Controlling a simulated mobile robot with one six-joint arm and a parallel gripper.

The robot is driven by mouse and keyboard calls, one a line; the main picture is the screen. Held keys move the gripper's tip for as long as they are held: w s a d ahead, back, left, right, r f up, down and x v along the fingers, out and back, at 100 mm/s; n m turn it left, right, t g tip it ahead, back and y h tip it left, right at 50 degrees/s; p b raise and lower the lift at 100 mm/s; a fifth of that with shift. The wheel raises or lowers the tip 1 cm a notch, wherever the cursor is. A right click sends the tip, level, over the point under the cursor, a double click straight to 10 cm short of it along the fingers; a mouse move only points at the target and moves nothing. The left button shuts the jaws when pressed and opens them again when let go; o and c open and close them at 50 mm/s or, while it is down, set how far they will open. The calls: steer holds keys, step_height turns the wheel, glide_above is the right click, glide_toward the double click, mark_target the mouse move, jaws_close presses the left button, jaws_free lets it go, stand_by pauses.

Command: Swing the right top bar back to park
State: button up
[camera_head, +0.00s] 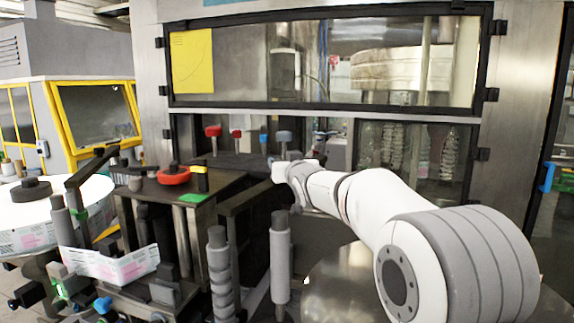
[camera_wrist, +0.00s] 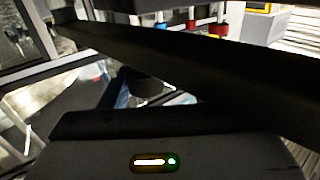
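The right top bar (camera_head: 246,196) is a dark, flat arm on the right side of the labeller. It slants up to the right from its post and ends close to my wrist. In the wrist view a long dark bar (camera_wrist: 215,70) crosses from upper left to right, very near the camera; it looks like this same bar. My gripper (camera_wrist: 155,125) shows as a dark body with an orange and a green light below the bar. Its fingers cannot be made out, and I cannot tell whether it touches the bar.
The left top bar (camera_head: 90,168) slants over the white label reel (camera_head: 50,205). A red ring (camera_head: 173,175) and a green block (camera_head: 193,198) sit on the labeller's top. Grey rollers (camera_head: 280,255) stand in front. Red and blue knobs (camera_head: 236,134) line the back, before the glazed machine (camera_head: 325,65).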

steer(key=b+v, duration=0.1)
steer(key=v, duration=0.5)
steer(key=shift+s, duration=0.15)
